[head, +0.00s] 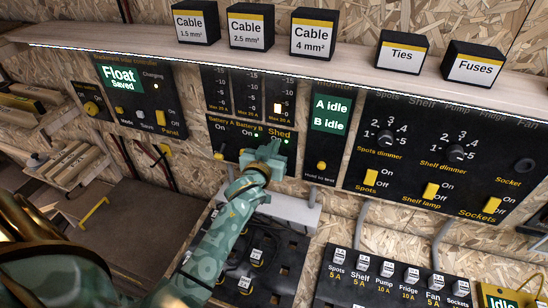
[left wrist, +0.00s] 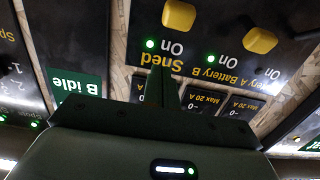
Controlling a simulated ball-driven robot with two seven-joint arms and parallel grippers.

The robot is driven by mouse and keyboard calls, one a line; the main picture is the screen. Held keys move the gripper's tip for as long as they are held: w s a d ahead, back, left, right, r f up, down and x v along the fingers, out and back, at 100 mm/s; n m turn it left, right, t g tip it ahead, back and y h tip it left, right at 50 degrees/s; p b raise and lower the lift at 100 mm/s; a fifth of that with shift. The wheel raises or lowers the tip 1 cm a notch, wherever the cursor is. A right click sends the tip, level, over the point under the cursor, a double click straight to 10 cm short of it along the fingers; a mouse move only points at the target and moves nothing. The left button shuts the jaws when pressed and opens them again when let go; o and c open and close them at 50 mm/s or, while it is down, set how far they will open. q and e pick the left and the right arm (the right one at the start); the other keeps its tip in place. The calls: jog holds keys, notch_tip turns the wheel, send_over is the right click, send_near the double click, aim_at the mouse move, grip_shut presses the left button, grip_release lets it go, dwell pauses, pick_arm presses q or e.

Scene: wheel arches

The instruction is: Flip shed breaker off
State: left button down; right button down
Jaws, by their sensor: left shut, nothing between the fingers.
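The shed breaker is on the black breaker panel (head: 228,142), under the "Shed" label (head: 280,133). In the left wrist view, which is upside down, its yellow toggle (left wrist: 180,15) shows near the top edge, with "On" and a lit green lamp (left wrist: 150,43) beside it. My left gripper (head: 268,153) is shut and empty in front of the panel's right part, hiding the shed toggle in the head view. In the left wrist view its fingers (left wrist: 160,88) are together, beside the "Shed" lettering; contact cannot be told. My right gripper is not in view.
Battery B's yellow toggle (left wrist: 260,40) is close beside the shed toggle. Battery A's toggle (head: 219,156) is farther left. The A/B idle panel (head: 321,150) is just right of my gripper. Labelled boxes (head: 312,35) stand on the shelf above. A fuse panel (head: 390,285) lies lower right.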

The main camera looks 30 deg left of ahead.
pick_arm(q)
jog(key=shift+x, duration=1.1)
jog(key=f, duration=0.1)
jog(key=s+f, duration=0.1)
jog(key=shift+d+f+b, duration=0.1)
jog(key=shift+f+b, duration=0.25)
jog(key=shift+s+d+f, duration=0.1)
jog(key=shift+s+f, duration=0.25)
jog(key=shift+f, duration=0.15)
